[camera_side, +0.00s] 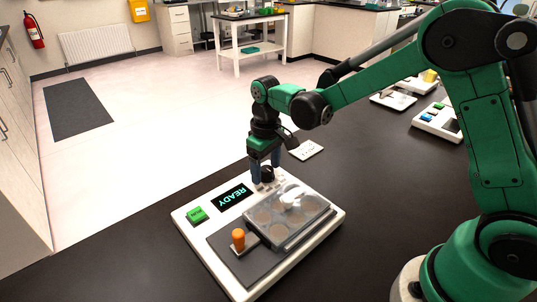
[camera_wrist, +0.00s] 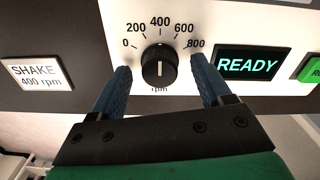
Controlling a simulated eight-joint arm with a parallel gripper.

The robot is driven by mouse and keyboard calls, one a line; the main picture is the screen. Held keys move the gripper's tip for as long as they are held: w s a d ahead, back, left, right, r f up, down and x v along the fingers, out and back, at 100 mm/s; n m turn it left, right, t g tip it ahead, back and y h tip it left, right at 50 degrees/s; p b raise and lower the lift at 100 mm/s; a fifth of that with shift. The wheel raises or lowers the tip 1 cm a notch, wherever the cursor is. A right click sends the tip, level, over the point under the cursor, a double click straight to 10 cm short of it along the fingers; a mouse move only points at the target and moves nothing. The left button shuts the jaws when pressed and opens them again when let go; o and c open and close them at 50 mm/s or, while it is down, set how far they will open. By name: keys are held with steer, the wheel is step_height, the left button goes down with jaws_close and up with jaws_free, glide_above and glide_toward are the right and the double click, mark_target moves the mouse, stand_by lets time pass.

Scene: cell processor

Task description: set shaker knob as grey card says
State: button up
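The black shaker knob (camera_wrist: 159,66) sits on the white panel in the wrist view, under a scale from 0 to 800 rpm. Its white pointer line points nearly straight up, at about 400. My gripper (camera_wrist: 161,72) is open, with one blue finger on each side of the knob and a visible gap to it on both sides. In the side view my gripper (camera_side: 266,168) points down over the knob (camera_side: 268,175) at the shaker's far edge. A card (camera_wrist: 38,74) reads "SHAKE 400 rpm"; a card (camera_side: 305,150) lies on the dark bench beyond the shaker.
The shaker (camera_side: 222,275) has a display (camera_side: 232,196) reading READY, a green button (camera_side: 197,215), an orange-topped handle (camera_side: 238,239) and a clear-lidded tray (camera_side: 290,215). Another device (camera_side: 437,122) stands at the back right. The bench left of the shaker is clear.

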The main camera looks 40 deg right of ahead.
mark_target(266, 168)
steer(key=shift+r, duration=2.8)
